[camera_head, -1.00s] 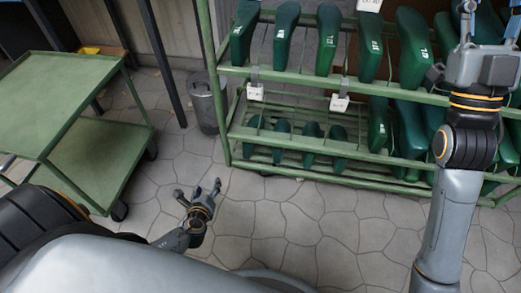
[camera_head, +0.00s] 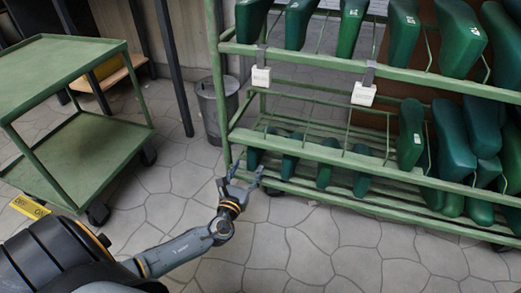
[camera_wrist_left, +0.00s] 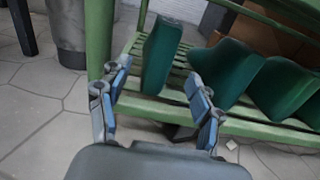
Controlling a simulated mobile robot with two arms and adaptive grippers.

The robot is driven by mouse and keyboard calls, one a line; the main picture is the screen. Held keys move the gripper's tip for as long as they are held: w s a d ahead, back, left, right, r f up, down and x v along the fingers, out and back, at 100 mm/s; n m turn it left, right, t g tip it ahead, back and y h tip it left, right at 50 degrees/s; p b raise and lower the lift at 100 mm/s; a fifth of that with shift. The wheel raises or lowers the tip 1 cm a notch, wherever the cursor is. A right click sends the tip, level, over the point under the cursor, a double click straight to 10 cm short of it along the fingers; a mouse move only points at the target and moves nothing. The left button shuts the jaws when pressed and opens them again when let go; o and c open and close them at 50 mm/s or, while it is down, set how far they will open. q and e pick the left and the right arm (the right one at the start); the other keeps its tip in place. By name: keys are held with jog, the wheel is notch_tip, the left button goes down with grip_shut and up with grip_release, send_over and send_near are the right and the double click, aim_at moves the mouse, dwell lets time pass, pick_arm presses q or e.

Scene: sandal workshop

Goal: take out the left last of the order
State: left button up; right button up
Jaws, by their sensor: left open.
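Green shoe lasts stand on a green metal rack (camera_head: 290,174). On its low shelf a short row of lasts begins with the leftmost last (camera_head: 255,157), near the rack's left post. My left gripper (camera_head: 241,177) is open and empty, in front of the low shelf's left end. In the left wrist view, that leftmost last (camera_wrist_left: 161,55) stands upright beyond my open fingers (camera_wrist_left: 158,105), apart from them. A second last (camera_wrist_left: 225,70) leans to its right. Which last belongs to the order cannot be read. My right gripper is out of view.
White tags (camera_head: 261,76) hang on the upper shelf rail. More lasts (camera_head: 411,134) crowd the shelf at right. A grey bin (camera_head: 217,108) stands left of the rack. A green two-level cart (camera_head: 75,155) is at left. The paved floor between is clear.

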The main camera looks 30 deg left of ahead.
pick_arm(q)
jog(key=x, duration=0.2)
jog(key=shift+w+a+f+b, duration=0.1)
jog(key=shift+w+b, duration=0.2)
jog(key=shift+b, duration=0.1)
jog(key=b+x, duration=0.3)
jog(key=x, duration=0.1)
jog(key=shift+w+f, duration=0.1)
jog(key=shift+w, duration=0.05)
jog(key=shift+w+a, duration=0.15)
jog(key=shift+w, duration=0.25)
jog(key=c, duration=1)
jog(key=shift+r, duration=0.25)
jog(key=shift+c, duration=1.2)
